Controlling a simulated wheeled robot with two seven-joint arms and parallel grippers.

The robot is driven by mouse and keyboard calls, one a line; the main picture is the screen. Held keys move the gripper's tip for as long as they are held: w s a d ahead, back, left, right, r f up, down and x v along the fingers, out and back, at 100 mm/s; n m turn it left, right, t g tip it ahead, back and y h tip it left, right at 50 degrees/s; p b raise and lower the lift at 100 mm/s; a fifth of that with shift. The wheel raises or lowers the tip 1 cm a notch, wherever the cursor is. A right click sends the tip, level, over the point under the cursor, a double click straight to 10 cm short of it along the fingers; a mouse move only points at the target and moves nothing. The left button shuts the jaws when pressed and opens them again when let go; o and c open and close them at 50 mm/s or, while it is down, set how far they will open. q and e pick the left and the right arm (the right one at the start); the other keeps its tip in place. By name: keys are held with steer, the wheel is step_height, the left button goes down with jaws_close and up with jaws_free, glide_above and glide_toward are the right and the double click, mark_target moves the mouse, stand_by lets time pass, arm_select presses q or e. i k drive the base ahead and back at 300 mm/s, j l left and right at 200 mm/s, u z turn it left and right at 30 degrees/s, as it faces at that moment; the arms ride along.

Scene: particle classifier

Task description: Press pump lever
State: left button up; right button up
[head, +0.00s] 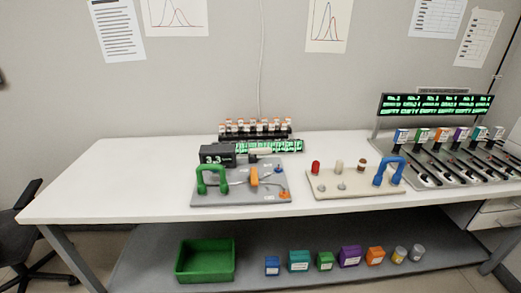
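On the white table (110,185), a grey base plate (222,199) carries a green arched handle (201,180), an orange upright part (254,176) and a dark box (216,155) showing "3.3". A small blue part (278,170) and an orange part (284,195) sit at its right. A beige plate (352,191) to the right holds a blue arched handle (389,170), a red knob (316,167), a white knob and metal buttons. I cannot tell which part is the pump lever. Neither of my grippers is in view.
A rack of orange-capped vials (255,127) and a green-lit display (282,146) stand behind the plates. A row of dispensers (440,160) under a display board (436,104) fills the right. A green bin (205,261) and several coloured containers sit on the lower shelf. The left tabletop is clear.

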mark_target(253, 151)
steer(key=i+j, duration=0.2)
steer(key=i, duration=0.2)
steer(key=i+j, duration=0.15)
steer(key=i, duration=0.25)
steer(key=i+j+u, duration=0.1)
steer(key=i, duration=0.3)
steer(key=j, duration=0.1)
